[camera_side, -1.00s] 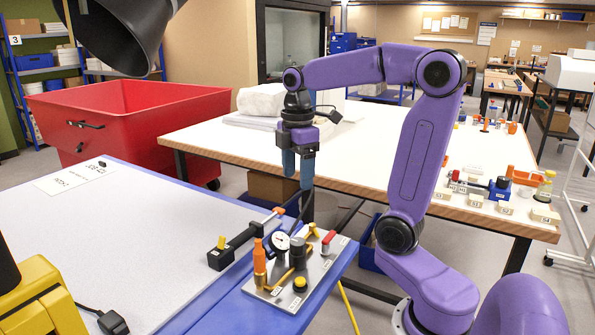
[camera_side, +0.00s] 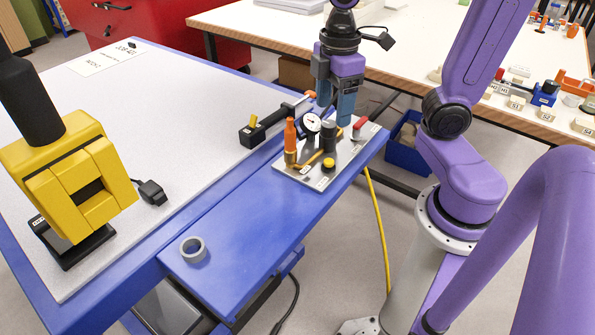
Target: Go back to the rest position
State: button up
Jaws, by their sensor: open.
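My gripper (camera_side: 335,108) hangs fingers-down at the top middle of the side view, with a purple body and blue fingers. It is open, and I see nothing between the fingers. It is at the back edge of a small metal plate (camera_side: 302,178) that holds a dial gauge (camera_side: 312,123), an orange-topped tool (camera_side: 290,132), a black cylinder (camera_side: 329,137), a yellow button (camera_side: 328,164) and a red-handled part (camera_side: 360,125). I cannot tell how high the fingertips are above the plate. The top of my arm is out of frame.
A blue-edged bench with a pale top (camera_side: 150,110) fills the left. A white table (camera_side: 430,98) with small labelled blocks stands behind. A yellow cable (camera_side: 377,215) hangs down.

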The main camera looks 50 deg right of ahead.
jog(key=s+a+f, duration=0.2)
jog(key=s, duration=0.4)
jog(key=s+a+f, duration=0.1)
jog(key=s+f, duration=0.2)
jog(key=s, duration=0.3)
jog(key=shift+a, duration=0.35)
dwell(1.7)
